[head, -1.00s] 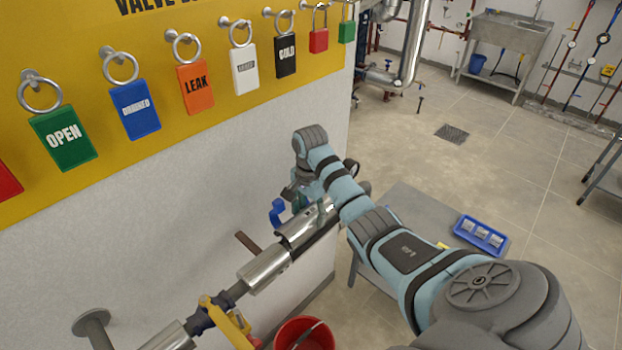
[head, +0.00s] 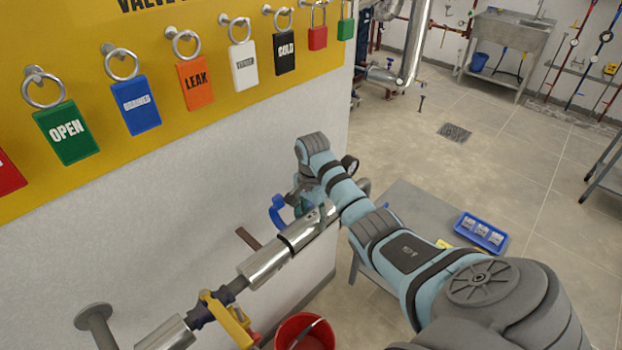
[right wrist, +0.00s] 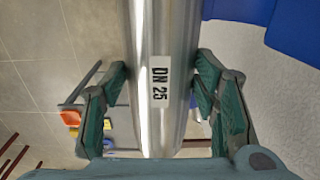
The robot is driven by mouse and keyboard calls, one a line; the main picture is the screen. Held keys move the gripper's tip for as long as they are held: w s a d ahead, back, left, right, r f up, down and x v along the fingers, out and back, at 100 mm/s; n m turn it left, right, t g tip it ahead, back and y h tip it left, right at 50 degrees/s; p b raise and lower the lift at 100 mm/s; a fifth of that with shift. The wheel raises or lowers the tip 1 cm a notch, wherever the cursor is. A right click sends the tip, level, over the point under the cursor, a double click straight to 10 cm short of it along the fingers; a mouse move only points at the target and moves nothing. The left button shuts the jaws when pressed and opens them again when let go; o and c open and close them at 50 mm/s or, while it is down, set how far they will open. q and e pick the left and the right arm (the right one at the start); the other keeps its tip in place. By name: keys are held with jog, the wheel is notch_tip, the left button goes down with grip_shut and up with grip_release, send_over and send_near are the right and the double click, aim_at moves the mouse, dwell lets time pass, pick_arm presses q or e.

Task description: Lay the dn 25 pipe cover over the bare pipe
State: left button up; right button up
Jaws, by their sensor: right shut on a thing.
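The DN 25 pipe cover (head: 310,228) is a shiny silver half-shell on the pipe run in the head view. It lies in line with the fixed silver cladding (head: 264,266), with a dark seam between them. The right wrist view shows the cover (right wrist: 140,110) from above with its DN 25 label. My right gripper (right wrist: 163,112) is shut on the cover, its green fingers on both sides. In the head view this gripper (head: 304,204) is partly hidden by my arm. The bare pipe under the cover is hidden. My left gripper is out of view.
A blue valve handle (head: 278,212) stands close to my right gripper. A yellow lever (head: 233,322) is on the pipe lower left. A red bucket (head: 303,333) is below. A grey table (head: 405,200) with a blue tray (head: 482,233) stands to the right.

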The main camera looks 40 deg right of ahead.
jog(key=shift+f, duration=0.4)
jog(key=o, duration=1.5)
jog(key=shift+r, duration=0.1)
notch_tip(320, 180, up, 7)
jog(key=shift+r, duration=0.2)
jog(key=shift+a, duration=0.1)
